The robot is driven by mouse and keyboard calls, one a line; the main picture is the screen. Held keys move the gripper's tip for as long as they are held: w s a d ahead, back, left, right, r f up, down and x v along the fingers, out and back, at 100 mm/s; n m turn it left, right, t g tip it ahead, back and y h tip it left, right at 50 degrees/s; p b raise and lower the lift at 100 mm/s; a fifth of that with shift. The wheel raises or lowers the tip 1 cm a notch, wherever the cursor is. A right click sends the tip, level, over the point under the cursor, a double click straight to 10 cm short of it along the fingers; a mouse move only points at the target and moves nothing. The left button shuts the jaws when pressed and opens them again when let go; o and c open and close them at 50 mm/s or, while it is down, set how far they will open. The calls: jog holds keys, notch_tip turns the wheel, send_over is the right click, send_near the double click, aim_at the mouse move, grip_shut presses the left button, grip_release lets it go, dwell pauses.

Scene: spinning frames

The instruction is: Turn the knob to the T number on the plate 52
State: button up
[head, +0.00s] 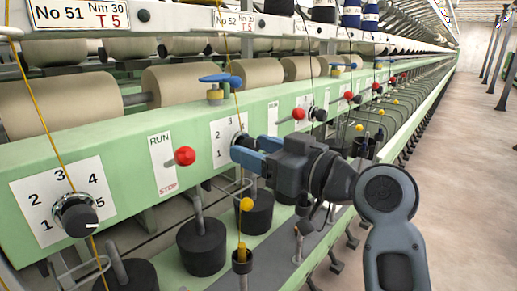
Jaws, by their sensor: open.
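The plate marked No 52 (236,20) is on the upper rail at the top middle. It reads Nm 30 and a T number that looks like 5, in small red print. Below it on the green rail is a white dial panel (222,130) with 1, 2 and 3 visible. Its dark knob (240,138) is mostly hidden behind my gripper, as are the higher numbers and its pointer. My gripper (248,152) has its blue fingers open at this knob. I cannot tell whether they touch it.
Plate No 51 (80,14) and its dial knob (76,215) are at the left. Red run/stop knobs stick out at the left (184,156) and right (298,114) of my gripper. Yarn and dark spindles stand below. The aisle (455,200) at right is clear.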

jog(key=shift+c, duration=0.4)
jog(key=c, duration=0.9)
jog(key=shift+c, duration=0.2)
